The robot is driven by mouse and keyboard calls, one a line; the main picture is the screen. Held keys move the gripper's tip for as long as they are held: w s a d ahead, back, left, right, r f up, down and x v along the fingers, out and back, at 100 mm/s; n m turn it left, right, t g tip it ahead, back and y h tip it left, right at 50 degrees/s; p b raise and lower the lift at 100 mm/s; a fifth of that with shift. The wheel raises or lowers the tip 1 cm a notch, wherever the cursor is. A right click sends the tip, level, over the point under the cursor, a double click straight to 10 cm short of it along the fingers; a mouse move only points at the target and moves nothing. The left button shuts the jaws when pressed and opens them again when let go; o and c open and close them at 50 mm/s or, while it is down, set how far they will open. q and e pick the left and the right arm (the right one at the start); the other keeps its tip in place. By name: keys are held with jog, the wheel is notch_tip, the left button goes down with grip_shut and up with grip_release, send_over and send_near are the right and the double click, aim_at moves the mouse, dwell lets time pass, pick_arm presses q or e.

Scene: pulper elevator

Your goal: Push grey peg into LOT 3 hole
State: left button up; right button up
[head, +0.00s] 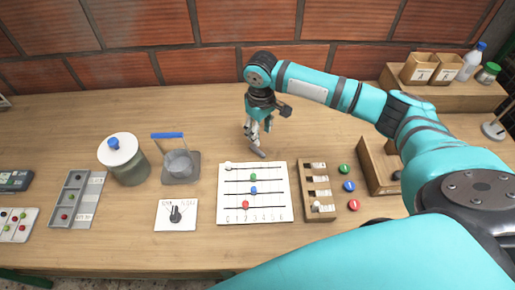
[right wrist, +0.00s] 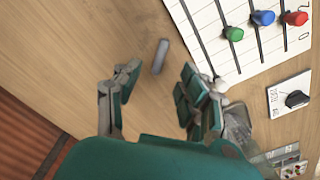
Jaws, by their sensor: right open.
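The grey peg (right wrist: 160,56) lies on the bare wooden table in the right wrist view, ahead of the space between my fingers. In the head view the peg (head: 258,153) lies just behind the white slider board. My right gripper (head: 254,131) is open and empty, pointing down above the table close to the peg; its spread fingers (right wrist: 158,95) also show in the right wrist view. A wooden rack (head: 304,196) with several white labels stands right of the board. The label writing is too small to read, so I cannot tell which hole is LOT 3.
The slider board (head: 235,184) has coloured knobs. Red, blue and green buttons (head: 348,186) sit right of the rack, then a wooden box (head: 377,178). A dial card (head: 177,215), blue-handled container (head: 181,166) and lidded jar (head: 128,170) stand left. The table behind the peg is clear.

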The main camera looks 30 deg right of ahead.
aim_at(259, 151)
notch_tip(259, 151, down, 3)
jog(key=shift+w+r, duration=0.1)
jog(key=shift+f, duration=0.4)
jog(key=f, duration=0.2)
jog(key=f+p, duration=0.1)
jog(key=f, duration=0.1)
jog(key=shift+a+f, duration=0.2)
jog(key=shift+f, duration=0.35)
pick_arm(q)
jog(key=shift+w+d+r, duration=0.2)
jog(key=shift+w+r, duration=0.45)
jog(key=shift+r, duration=0.2)
pick_arm(e)
jog(key=shift+c, duration=0.4)
grip_shut()
